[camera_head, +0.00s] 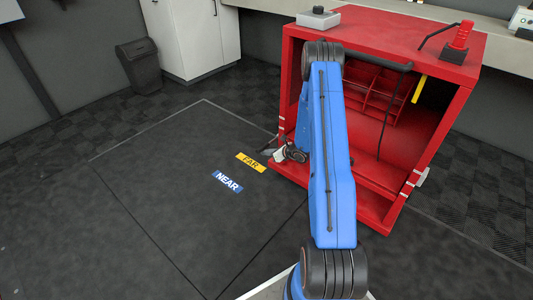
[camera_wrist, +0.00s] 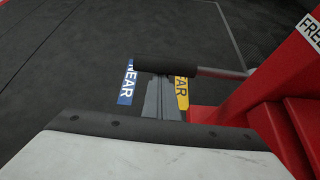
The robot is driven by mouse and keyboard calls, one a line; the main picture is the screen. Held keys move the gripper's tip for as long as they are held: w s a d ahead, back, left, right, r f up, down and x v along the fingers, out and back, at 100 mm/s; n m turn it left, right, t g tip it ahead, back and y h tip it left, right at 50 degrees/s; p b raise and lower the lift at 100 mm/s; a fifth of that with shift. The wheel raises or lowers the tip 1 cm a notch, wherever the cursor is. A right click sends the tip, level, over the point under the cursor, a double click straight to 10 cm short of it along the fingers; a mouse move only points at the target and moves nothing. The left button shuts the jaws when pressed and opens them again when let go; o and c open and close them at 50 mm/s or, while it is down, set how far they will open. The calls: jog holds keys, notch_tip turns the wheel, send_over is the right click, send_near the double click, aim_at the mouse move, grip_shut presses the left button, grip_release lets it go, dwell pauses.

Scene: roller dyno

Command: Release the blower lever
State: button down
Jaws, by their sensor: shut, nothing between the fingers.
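A lever with a thick black grip (camera_wrist: 166,70) and a grey metal rod (camera_wrist: 222,73) juts left from the red cabinet (camera_wrist: 288,125) in the wrist view. I take it for the blower lever. My gripper (camera_wrist: 160,95) shows as narrow grey fingers close together, shut and empty. The fingers reach up to the black grip, which seems to hide their tips; I cannot tell whether they touch it. In the head view my gripper (camera_head: 267,147) is low at the left front edge of the red cabinet (camera_head: 375,215), and the lever cannot be made out there.
A "FREE" label (camera_wrist: 311,28) is on the cabinet in the wrist view. Floor labels read NEAR (camera_head: 227,181) and FAR (camera_head: 251,162). A red clamp-like device (camera_head: 461,38) and a grey box (camera_head: 318,17) stand on the cabinet top. The floor at left is clear.

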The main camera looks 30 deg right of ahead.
jog(key=w+d+r+m+y, duration=0.1)
jog(key=d+r+m+y, duration=0.1)
jog(key=r, duration=0.7)
jog(key=shift+w+d+r+m+y, duration=0.15)
jog(key=shift+d+r+m+y, duration=0.1)
jog(key=shift+d+m+y, duration=0.2)
